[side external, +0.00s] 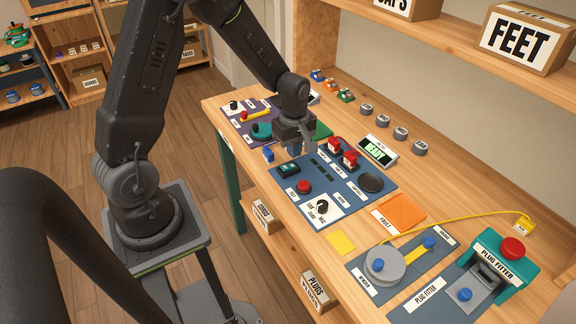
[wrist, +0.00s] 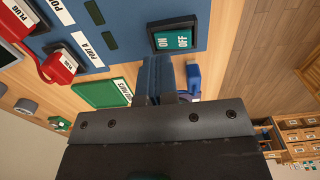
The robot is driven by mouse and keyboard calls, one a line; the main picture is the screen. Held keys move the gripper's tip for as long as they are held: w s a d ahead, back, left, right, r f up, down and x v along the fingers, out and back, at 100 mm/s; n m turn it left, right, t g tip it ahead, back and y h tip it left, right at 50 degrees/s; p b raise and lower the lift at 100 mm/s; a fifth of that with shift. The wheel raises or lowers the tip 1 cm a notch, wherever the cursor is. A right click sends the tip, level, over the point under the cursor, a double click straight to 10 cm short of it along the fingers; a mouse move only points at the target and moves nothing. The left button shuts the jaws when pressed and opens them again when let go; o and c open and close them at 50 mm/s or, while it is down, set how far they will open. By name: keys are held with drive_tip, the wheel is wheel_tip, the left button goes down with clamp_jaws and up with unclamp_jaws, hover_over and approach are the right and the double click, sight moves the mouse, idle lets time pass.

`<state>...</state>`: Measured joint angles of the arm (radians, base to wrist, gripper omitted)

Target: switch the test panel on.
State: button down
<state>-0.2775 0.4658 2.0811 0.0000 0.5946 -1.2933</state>
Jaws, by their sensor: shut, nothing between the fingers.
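The test panel (side external: 330,200) is a blue board on the bench. Its dark green rocker switch (side external: 288,169) is near the left corner and shows close up in the wrist view (wrist: 172,40), marked ON and OFF. I cannot tell which half is pressed. My gripper (side external: 297,150) is shut and empty, just above the board's back edge beside the rocker. In the wrist view its fingertips (wrist: 158,65) point at the board, close to the rocker but apart from it in the picture. A display (side external: 377,149) behind the board shows green text that seems to read READY.
Two red plugs (side external: 343,152) stand at the board's back edge. A red button (side external: 304,187), a white dial plate (side external: 322,208) and a black disc (side external: 370,182) sit on the board. A blue object (wrist: 193,78) and a green tray (wrist: 101,92) are near my fingers.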

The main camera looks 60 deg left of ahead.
sight(293, 165)
drive_tip(key=shift+r, duration=1.8)
drive_tip(key=s+d+r+m+t, duration=0.2)
drive_tip(key=s+d+r+m, duration=0.3)
drive_tip(key=s+r+m, duration=0.3)
drive_tip(key=s+d+r+m+t, duration=0.3)
drive_tip(key=s+d+r+m, duration=0.2)
drive_tip(key=s+r+m, duration=0.3)
wheel_tip(293, 165, up, 2)
drive_tip(key=shift+s+d+r+m+t, duration=0.2)
drive_tip(key=shift+s+m+t, duration=0.15)
drive_tip(key=shift+m, duration=0.65)
drive_tip(key=shift+w, duration=0.1)
